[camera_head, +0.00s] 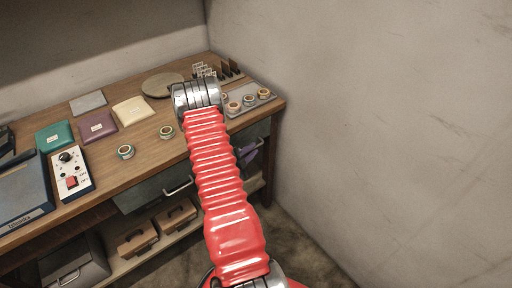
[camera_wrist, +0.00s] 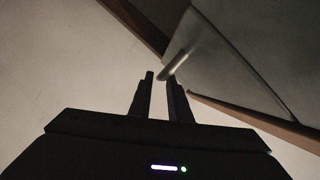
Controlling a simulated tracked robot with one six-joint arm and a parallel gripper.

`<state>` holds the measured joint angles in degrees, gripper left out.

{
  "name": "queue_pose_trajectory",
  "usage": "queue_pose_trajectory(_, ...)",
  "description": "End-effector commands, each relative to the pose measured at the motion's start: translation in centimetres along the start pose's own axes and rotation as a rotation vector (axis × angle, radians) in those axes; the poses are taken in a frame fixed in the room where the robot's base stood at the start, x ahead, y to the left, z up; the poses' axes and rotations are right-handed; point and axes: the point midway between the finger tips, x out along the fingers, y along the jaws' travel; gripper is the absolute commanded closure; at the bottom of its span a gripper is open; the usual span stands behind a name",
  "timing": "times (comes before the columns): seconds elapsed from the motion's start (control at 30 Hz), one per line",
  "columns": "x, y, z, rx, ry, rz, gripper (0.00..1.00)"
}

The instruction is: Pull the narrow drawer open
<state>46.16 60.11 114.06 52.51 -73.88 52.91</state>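The narrow drawer (camera_head: 259,131) is a grey-green front under the bench's right end in the head view, partly hidden by my red arm. In the wrist view, a grey drawer front (camera_wrist: 235,60) fills the upper right. Its pale bar handle (camera_wrist: 183,58) runs slanting, with its lower end at my fingertips. My gripper (camera_wrist: 160,76) has two dark fingers with a gap between them. I see nothing clamped, and cannot tell whether the handle end is between the tips or beyond them. The drawer looks closed.
The wooden bench (camera_head: 150,152) carries tape rolls (camera_head: 126,152), coloured packets, a control box (camera_head: 71,173) and a grey tray (camera_head: 240,112). A wide drawer (camera_head: 150,190) sits left of my arm, above a shelf with wooden boxes (camera_head: 137,238). A bare wall (camera_head: 400,130) stands close on the right.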

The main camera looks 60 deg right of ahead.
Motion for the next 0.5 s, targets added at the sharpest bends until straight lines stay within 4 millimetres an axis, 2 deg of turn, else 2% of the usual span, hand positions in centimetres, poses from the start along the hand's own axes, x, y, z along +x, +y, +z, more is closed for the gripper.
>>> queue_pose_trajectory(0.2, 2.9, 0.1, 0.0, 0.0, 0.0, 0.0, 0.83)
queue_pose_trajectory(0.5, 3.8, 0.0, 0.1, 0.0, -0.002, 0.0, 0.83)
